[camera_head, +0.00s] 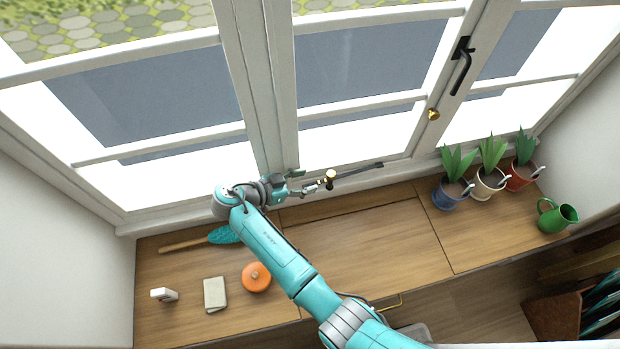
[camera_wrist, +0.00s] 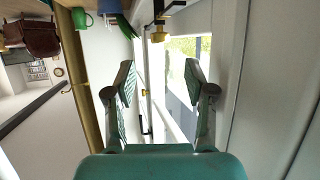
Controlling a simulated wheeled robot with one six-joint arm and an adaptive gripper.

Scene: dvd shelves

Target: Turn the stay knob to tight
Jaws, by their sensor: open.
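A round brass stay knob (camera_head: 330,178) sits on the dark window stay (camera_head: 360,171) along the bottom of the window frame. My gripper (camera_head: 313,188) is just left of the knob, pointing at it. In the wrist view the knob (camera_wrist: 158,34) shows above the gap between my fingertips (camera_wrist: 160,80). The fingers are open and empty, and the knob is not between them. Contact with the stay cannot be told. The knob's tight or loose state is not readable.
Another brass knob (camera_head: 433,114) and a black handle (camera_head: 462,66) are on the window. Potted plants (camera_head: 452,193) and a green jug (camera_head: 557,216) stand right. The middle wooden top (camera_head: 370,235) is clear.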

